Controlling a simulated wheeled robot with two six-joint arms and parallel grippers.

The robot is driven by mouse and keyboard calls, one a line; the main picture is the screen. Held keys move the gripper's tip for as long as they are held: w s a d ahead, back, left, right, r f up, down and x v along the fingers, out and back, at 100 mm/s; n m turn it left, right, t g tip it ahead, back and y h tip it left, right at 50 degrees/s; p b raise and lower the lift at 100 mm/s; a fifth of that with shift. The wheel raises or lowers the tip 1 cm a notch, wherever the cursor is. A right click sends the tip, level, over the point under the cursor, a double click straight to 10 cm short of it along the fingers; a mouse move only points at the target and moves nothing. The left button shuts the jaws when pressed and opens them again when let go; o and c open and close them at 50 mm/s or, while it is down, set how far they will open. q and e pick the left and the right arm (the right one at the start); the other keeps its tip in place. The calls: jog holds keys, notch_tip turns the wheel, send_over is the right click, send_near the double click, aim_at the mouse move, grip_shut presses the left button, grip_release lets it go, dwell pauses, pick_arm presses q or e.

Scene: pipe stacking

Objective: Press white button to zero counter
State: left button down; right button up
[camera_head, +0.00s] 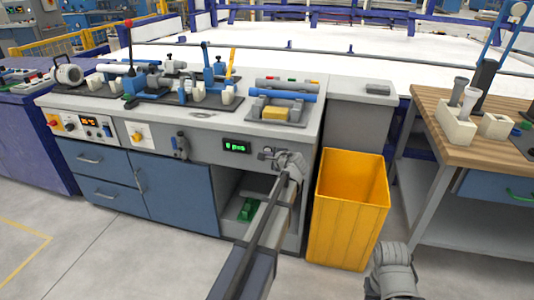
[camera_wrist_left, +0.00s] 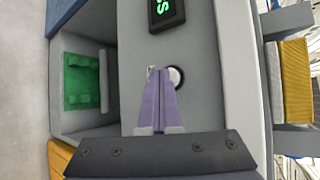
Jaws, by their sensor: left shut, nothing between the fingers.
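My left gripper (camera_head: 268,154) is shut and empty at the grey front panel of the workbench, just right of the counter display (camera_head: 235,146). In the left wrist view its purple fingers (camera_wrist_left: 160,74) are together and point at the panel. The round white button (camera_wrist_left: 177,77) shows right beside the fingertips, partly hidden by them; I cannot tell whether they touch. The black counter display (camera_wrist_left: 166,12) with green characters is cut off at the top of that view. In the head view its digit is too small to read surely.
A yellow bin (camera_head: 346,215) stands right of the bench. An open shelf below the panel holds a green part (camera_head: 247,209). A blue pipe (camera_head: 284,94) and a yellow block (camera_head: 283,112) sit on the bench top. A wooden table (camera_head: 480,150) is at right.

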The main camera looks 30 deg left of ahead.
pick_arm(q)
jog(key=shift+s+d, duration=0.2)
jog(key=shift+s, duration=0.65)
jog(key=s, duration=0.2)
jog(key=s+d, duration=0.1)
jog(key=s, duration=0.1)
jog(key=shift+s+d, duration=0.1)
jog(key=shift+s, duration=0.3)
dwell(0.7)
